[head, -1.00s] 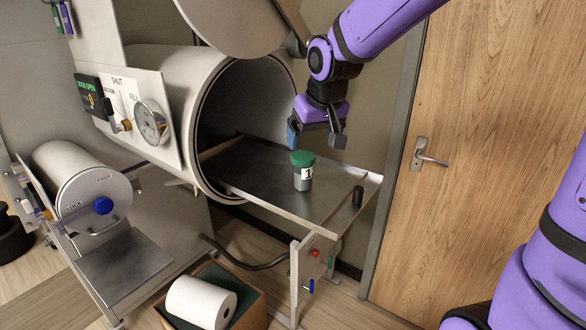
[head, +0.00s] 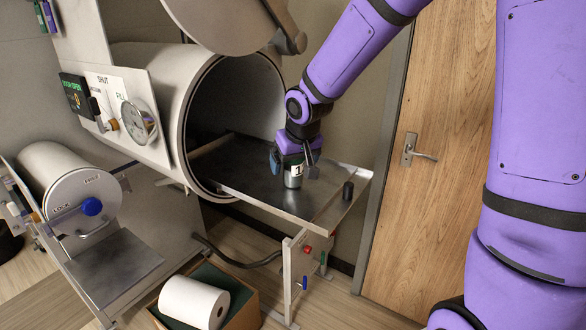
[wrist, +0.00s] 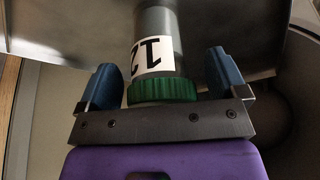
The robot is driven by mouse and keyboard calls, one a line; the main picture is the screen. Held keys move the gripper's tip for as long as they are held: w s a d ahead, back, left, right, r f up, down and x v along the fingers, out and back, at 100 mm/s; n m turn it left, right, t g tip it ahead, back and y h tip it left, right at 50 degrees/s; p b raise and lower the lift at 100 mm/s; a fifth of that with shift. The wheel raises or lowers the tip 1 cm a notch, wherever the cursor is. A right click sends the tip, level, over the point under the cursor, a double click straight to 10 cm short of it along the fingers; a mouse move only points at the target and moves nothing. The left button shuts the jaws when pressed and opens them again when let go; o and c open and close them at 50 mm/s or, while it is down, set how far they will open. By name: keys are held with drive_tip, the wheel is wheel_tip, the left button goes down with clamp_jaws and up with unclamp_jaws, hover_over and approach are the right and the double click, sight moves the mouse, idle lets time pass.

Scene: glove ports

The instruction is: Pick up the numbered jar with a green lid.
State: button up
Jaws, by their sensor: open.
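The numbered jar (head: 293,176) is grey with a white label and stands on the metal tray (head: 240,186) in front of the large chamber opening. Its green lid (wrist: 162,90) shows in the wrist view, and the label (wrist: 152,56) there has dark digits. My gripper (head: 294,168) is over the jar from above and hides the lid in the head view. In the wrist view my gripper's blue fingers (wrist: 165,82) are open, one on each side of the lid, with a visible gap on both sides.
A wooden door (head: 450,110) is at the right.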

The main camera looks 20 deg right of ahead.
drive_tip(key=shift+w+f, duration=0.1)
drive_tip(key=shift+f, duration=0.2)
drive_tip(key=c, duration=1)
drive_tip(key=shift+r, duration=0.15)
